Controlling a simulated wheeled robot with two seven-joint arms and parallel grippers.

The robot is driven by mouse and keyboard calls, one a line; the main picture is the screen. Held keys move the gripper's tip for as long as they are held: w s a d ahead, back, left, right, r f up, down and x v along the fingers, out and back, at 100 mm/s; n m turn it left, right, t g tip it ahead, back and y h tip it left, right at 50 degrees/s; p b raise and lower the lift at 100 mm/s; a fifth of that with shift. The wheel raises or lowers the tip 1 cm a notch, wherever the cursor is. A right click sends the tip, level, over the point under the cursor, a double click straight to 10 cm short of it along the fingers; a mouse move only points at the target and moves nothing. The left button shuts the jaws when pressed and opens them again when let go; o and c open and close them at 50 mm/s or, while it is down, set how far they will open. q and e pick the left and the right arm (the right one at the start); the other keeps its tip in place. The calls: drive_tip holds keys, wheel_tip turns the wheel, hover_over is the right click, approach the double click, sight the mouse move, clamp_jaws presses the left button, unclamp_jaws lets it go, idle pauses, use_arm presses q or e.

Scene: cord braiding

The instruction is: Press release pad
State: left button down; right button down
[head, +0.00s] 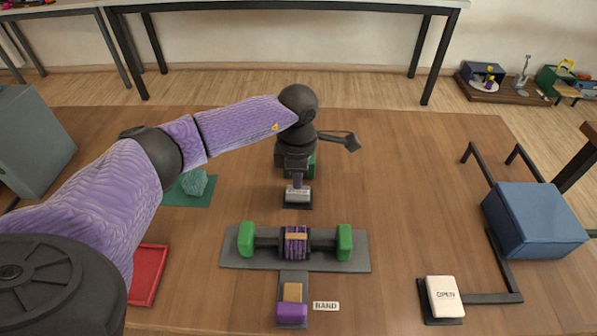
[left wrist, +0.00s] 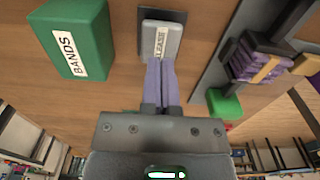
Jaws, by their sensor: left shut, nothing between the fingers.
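The release pad (head: 299,195) is a light grey block on a dark base, in the middle of the table. It also shows in the left wrist view (left wrist: 161,40), with a small white label that is hard to read. My left gripper (head: 297,185) points down at the pad with its purple fingers shut and empty. In the left wrist view the fingertips (left wrist: 160,62) overlap the pad's near edge. I cannot tell whether they touch it or hover just above. My right gripper is not in view.
A green BANDS box (left wrist: 75,40) stands close beside the pad. In front lies a grey board (head: 238,258) with green-ended holders and a banded purple cord (head: 296,251). A white OPEN pad (head: 445,292) and blue box (head: 533,220) are at right, a red tray (head: 148,275) at left.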

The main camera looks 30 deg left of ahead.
use_arm(q)
drive_tip(key=shift+f+b, duration=0.45)
drive_tip(key=shift+f, duration=0.3)
